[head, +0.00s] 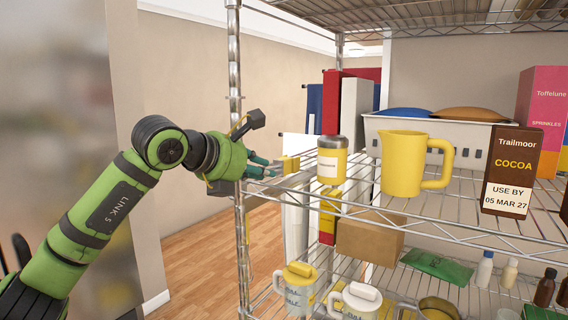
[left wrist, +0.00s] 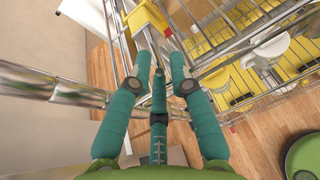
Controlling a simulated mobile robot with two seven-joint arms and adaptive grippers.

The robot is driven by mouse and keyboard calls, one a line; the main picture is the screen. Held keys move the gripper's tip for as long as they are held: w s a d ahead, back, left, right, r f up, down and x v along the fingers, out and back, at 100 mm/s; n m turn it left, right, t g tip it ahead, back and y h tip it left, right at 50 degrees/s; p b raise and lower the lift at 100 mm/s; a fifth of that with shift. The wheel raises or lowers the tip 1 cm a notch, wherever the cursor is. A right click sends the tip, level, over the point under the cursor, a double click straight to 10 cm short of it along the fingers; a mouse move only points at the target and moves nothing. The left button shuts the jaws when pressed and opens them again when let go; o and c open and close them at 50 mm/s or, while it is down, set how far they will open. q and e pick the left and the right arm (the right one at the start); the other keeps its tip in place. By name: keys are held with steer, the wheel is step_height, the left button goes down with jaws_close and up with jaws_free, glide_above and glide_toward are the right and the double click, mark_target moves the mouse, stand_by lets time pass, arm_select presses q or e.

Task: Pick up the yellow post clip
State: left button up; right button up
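A small yellow block-like piece, which looks like the yellow post clip (head: 291,165), sits at the left end of the wire shelf in the head view, beside the yellow-and-grey canister. My left gripper (head: 266,170) is just left of it, near the front shelf post, with its teal fingers pointing toward it. In the left wrist view my left gripper (left wrist: 159,85) has its fingers spread with nothing between them. A yellow piece (left wrist: 147,18), probably the clip, lies beyond the fingertips there, apart from them. My right gripper is not in view.
The metal post (head: 236,110) stands close to my left gripper. A canister (head: 332,160), a yellow pitcher (head: 402,165) and a cocoa box (head: 511,170) stand on the same shelf. A cardboard box (head: 368,238) and lidded mugs (head: 297,288) are below.

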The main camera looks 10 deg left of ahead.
arm_select(q)
jaws_close()
steer(key=shift+r, duration=0.1)
